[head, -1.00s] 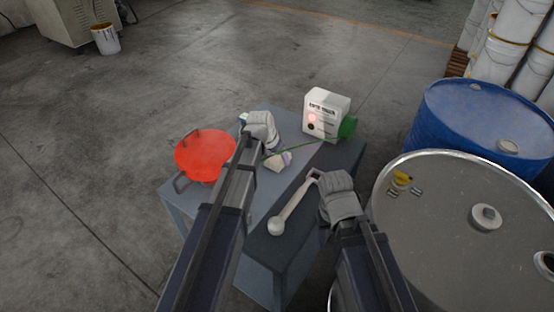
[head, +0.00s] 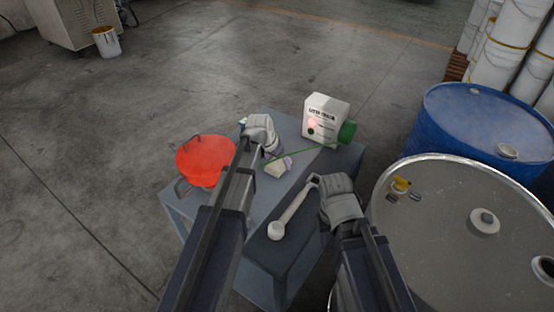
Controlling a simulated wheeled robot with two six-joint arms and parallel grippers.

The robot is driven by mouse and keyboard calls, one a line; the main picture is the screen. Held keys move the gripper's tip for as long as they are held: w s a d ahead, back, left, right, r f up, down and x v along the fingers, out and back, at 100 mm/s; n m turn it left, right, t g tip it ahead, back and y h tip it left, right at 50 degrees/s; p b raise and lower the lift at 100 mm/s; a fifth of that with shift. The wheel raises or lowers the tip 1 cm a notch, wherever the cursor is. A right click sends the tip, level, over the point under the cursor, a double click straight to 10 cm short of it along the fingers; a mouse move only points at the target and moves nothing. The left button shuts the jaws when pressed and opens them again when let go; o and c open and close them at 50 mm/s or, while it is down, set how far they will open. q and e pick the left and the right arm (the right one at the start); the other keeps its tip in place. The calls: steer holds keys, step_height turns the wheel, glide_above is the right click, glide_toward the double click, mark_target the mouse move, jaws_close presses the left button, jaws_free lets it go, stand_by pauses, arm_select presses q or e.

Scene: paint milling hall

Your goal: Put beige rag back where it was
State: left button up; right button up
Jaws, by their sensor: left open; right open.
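The beige rag (head: 278,167) lies crumpled on the grey table (head: 262,203), near its middle. My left gripper (head: 276,151) is open just behind and above the rag, with its fingertips close to it. I cannot tell whether they touch it. My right gripper (head: 316,181) is open beside the upper end of a pale long-handled tool (head: 295,208) with a round knob at its near end. The tool lies on the dark part of the table.
A red round pan (head: 203,160) with handles sits at the table's left. A white labelled box (head: 325,117) with a green part (head: 347,132) stands at the back right; a thin green strip crosses toward the rag. A grey drum (head: 440,240) and blue drum (head: 470,115) stand right.

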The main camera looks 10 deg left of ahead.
arm_select(q)
steer(key=p+v, duration=0.9)
steer(key=v, duration=0.2)
steer(key=s+d+f+g+y, duration=0.1)
steer(key=s+d, duration=0.4)
steer(key=s, duration=0.6)
steer(key=s+d+g+y, duration=0.2)
steer(key=s+d, duration=0.3)
steer(key=s, duration=0.6)
steer(key=shift+s+d+f+n+g, duration=0.25)
steer(key=shift+s+f+n+g, duration=0.1)
steer(key=shift+g, duration=0.45)
